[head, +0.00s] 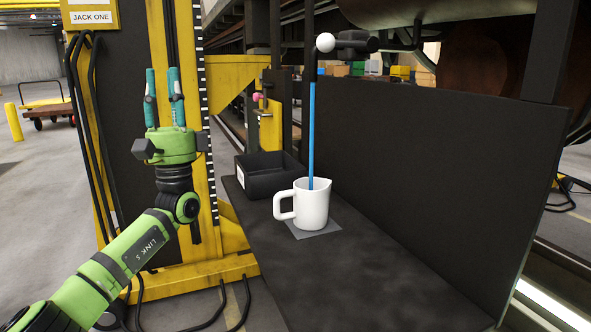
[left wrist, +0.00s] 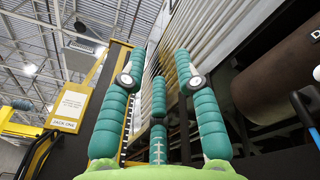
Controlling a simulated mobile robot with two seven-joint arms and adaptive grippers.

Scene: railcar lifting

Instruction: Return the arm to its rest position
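My left arm comes in from the left edge of the head view, a green arm with dark joints. Its left gripper (head: 161,72) points straight up in front of the yellow and black jack column (head: 127,130). The teal fingers stand apart with nothing between them. The left wrist view also shows the gripper (left wrist: 159,54) open and empty, with a third finger between the outer two. My right gripper is in neither view.
A dark bench (head: 345,270) right of the arm carries a white mug (head: 312,207) on a grey mat (head: 320,233) and a black bin (head: 268,183). A tall blue rod (head: 311,130) rises at the mug. A dark panel (head: 450,170) backs the bench. Cables hang beside the column.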

